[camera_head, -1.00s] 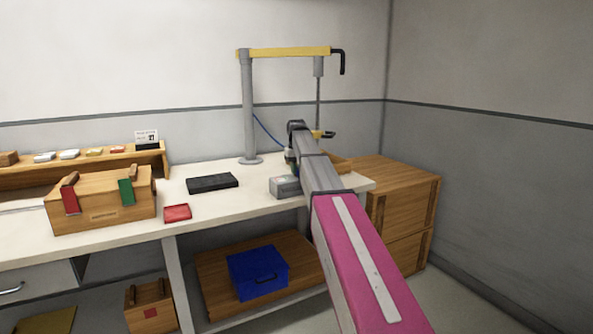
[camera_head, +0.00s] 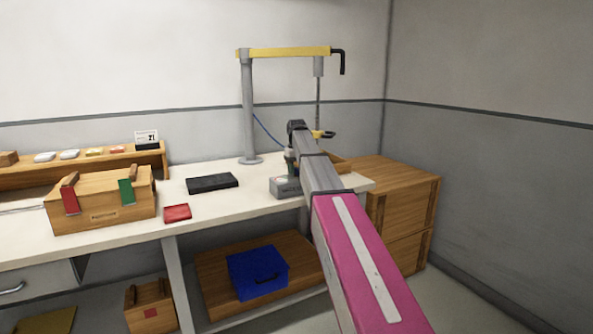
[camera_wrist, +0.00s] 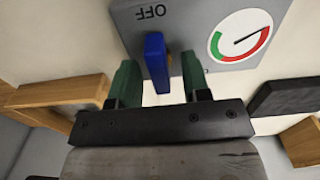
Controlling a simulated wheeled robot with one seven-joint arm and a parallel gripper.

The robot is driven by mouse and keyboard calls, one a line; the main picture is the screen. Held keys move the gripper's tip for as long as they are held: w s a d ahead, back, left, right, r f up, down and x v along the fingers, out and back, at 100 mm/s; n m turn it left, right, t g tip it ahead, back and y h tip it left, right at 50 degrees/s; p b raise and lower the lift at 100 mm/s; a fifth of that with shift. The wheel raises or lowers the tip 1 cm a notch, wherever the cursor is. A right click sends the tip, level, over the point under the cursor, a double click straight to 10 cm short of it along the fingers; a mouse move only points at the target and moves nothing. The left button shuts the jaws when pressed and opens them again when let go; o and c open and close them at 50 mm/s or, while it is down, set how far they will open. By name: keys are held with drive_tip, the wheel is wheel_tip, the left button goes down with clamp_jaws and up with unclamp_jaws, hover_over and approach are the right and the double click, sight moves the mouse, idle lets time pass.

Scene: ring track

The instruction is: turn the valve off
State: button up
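The valve is a grey box with a blue handle (camera_wrist: 156,62), an OFF label (camera_wrist: 153,12) upside down in the wrist view, and a round gauge (camera_wrist: 240,38). The gauge has a red and green arc and a dark needle. My gripper (camera_wrist: 160,80) is open, with one green finger on each side of the blue handle. Gaps show between the handle and both fingers in this view. In the head view the grey valve box (camera_head: 285,187) sits near the right end of the white workbench (camera_head: 225,208). My arm hides the handle and most of my gripper there.
A dark block (camera_head: 212,183) and a red tray (camera_head: 177,212) lie left of the valve box. A grey post (camera_head: 248,110) with a yellow beam (camera_head: 285,52) rises behind it. Wooden crates (camera_head: 405,200) stand to the right. A wooden toolbox (camera_head: 98,202) is farther left.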

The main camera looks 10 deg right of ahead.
sight(297, 168)
wheel_tip(297, 168, up, 11)
idle(0.8)
drive_tip(key=shift+f, duration=0.1)
